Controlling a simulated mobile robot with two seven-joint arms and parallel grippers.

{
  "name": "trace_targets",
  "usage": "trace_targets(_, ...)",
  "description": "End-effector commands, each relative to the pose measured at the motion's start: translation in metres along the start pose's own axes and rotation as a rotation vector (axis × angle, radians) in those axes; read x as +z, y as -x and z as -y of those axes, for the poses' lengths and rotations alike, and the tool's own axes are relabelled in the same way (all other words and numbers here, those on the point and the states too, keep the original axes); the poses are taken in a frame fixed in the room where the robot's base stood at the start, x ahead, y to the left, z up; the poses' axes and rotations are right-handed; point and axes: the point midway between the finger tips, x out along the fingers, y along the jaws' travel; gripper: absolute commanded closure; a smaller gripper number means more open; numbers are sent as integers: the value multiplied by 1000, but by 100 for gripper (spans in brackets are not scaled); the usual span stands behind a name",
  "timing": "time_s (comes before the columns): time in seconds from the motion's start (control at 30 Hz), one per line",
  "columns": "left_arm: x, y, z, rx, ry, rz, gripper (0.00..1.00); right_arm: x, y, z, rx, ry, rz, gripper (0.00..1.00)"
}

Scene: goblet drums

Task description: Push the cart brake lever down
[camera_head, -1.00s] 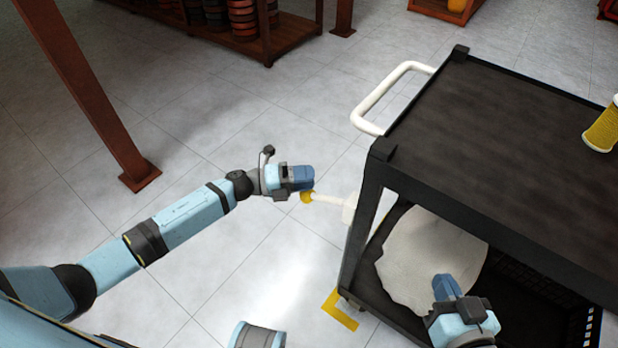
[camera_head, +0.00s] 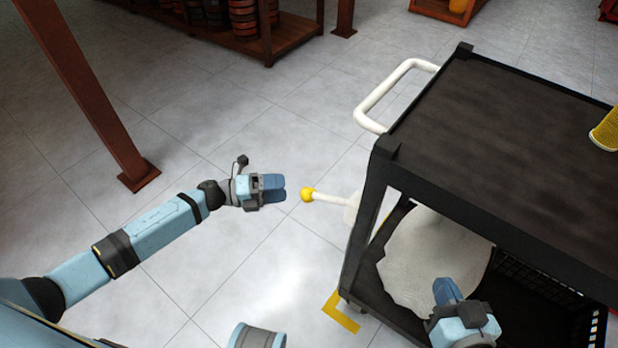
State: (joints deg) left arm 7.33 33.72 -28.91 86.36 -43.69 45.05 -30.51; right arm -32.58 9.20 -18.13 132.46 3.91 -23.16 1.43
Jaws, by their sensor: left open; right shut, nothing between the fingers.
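The black cart (camera_head: 490,120) stands at the right. Its brake lever (camera_head: 330,199) is a white rod with a yellow knob (camera_head: 308,194), sticking out to the left from a white mount on the cart's near left post. The rod looks close to level, with the knob end slightly higher. My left gripper (camera_head: 284,188) is open and empty, just left of the knob, with a small gap between them. My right gripper (camera_head: 441,286) is shut and empty, in front of the cart's lower shelf, apart from the lever.
A white handle (camera_head: 385,90) juts from the cart's left end above the lever. A pale rounded object (camera_head: 430,258) rests on the lower shelf, partly hidden. A yellow cylinder (camera_head: 607,130) stands on top. A brown post (camera_head: 110,120) rises at left; floor between is clear.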

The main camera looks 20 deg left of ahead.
Motion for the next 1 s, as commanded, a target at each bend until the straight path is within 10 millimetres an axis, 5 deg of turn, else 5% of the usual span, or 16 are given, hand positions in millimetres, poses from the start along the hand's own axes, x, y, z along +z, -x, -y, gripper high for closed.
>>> trace_targets(1.0, -9, 66, -20, -1, 0, -1, 29, 16, -4, -2, 0, 0, 0, 100)
